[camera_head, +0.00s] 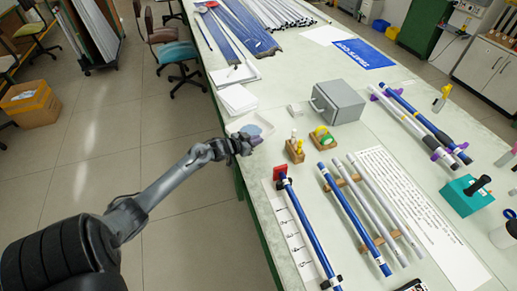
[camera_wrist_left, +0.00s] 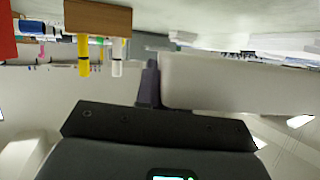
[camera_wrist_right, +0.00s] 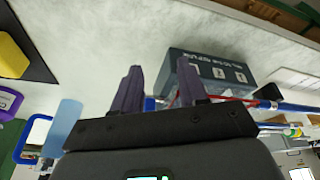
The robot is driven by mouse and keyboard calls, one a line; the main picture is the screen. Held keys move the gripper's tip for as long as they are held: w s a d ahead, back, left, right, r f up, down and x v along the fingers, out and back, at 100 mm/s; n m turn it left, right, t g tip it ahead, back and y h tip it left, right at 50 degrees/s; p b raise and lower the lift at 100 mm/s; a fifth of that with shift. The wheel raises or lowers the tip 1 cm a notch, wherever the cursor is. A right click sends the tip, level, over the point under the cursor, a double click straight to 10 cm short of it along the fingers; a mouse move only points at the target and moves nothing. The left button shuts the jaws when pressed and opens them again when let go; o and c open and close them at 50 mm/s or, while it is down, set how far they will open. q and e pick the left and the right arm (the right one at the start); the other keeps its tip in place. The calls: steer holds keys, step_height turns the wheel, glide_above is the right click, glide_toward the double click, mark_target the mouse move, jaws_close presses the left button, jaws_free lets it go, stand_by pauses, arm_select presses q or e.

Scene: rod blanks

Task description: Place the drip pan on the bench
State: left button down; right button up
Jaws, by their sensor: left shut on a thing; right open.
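The drip pan (camera_head: 239,124), a shallow white pan with a blue-grey inside, is at the left edge of the bench (camera_head: 262,188) in the head view. My left gripper (camera_head: 246,143) is shut on the pan's near side. In the left wrist view the pan's pale wall (camera_wrist_left: 235,85) runs right from the dark finger. I cannot tell whether the pan touches the bench top. My right gripper (camera_wrist_right: 160,83) is open and empty in the right wrist view, outside the head view.
White paper stacks (camera_head: 238,98) lie just behind the pan. Wooden blocks with small bottles (camera_head: 295,150) and a grey box (camera_head: 338,102) stand to its right. Blue rods (camera_head: 308,228) lie nearer. Floor is left of the bench edge.

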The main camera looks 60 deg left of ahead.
mark_target(256, 156)
arm_select(q)
step_height(256, 156, down, 2)
steer(key=shift+s+f, duration=0.1)
steer(key=shift+f, duration=0.1)
arm_select(e)
steer(key=shift+s+f, duration=0.3)
steer(key=shift+f, duration=0.1)
arm_select(q)
steer(key=shift+f+b, duration=0.65)
steer(key=shift+f, duration=1.4)
arm_select(e)
steer(key=shift+w+f, duration=0.1)
steer(key=shift+f, duration=0.35)
arm_select(q)
steer(key=c, duration=1.7)
jaws_free()
steer(key=shift+f, duration=0.2)
arm_select(e)
steer(key=shift+f, duration=0.1)
arm_select(q)
steer(key=o, duration=0.5)
steer(key=shift+c, duration=0.2)
steer(key=shift+r, duration=0.2)
